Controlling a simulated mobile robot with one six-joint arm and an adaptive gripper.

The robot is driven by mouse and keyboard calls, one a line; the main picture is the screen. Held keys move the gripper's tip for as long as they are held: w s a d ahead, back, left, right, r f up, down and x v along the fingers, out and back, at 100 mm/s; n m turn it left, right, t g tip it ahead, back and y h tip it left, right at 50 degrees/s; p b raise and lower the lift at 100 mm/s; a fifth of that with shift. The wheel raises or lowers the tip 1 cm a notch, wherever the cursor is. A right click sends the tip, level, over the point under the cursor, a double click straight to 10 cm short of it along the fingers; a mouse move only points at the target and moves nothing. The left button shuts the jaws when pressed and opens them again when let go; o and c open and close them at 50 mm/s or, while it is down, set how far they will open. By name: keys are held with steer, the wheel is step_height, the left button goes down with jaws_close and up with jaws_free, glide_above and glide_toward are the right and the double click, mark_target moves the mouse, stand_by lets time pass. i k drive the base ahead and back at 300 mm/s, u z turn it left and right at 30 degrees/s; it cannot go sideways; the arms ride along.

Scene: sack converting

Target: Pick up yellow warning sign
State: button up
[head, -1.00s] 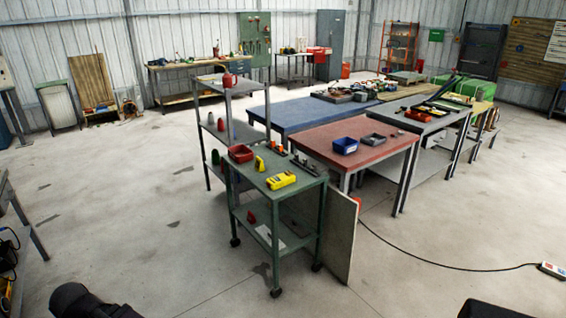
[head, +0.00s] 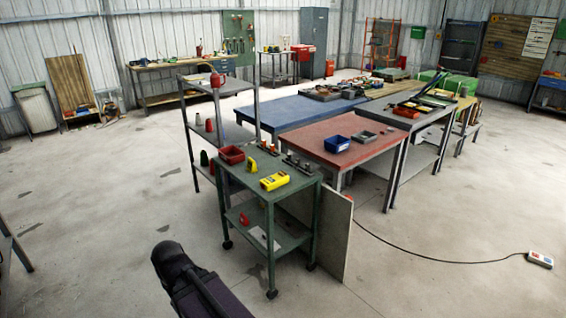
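A small upright yellow piece (head: 251,165) stands on the top shelf of the green cart (head: 262,201); it may be the warning sign, but it is too small to read. A flat yellow box-like object (head: 275,181) with dark marks lies near the cart's front edge. A dark part of my arm shows at the bottom, in front of and left of the cart, apart from both yellow things. No gripper fingers can be made out.
A red bin (head: 231,155) sits at the cart top's left. A grey shelf rack (head: 190,120) stands behind the cart, and a panel (head: 336,240) leans at its right. A red-topped table (head: 345,142) is beyond. A cable (head: 430,258) crosses the right floor.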

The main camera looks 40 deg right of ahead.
mark_target(251, 166)
steer(key=z, duration=1.05)
steer(key=k, duration=1)
steer(key=u, duration=0.05)
steer(key=i, duration=0.8)
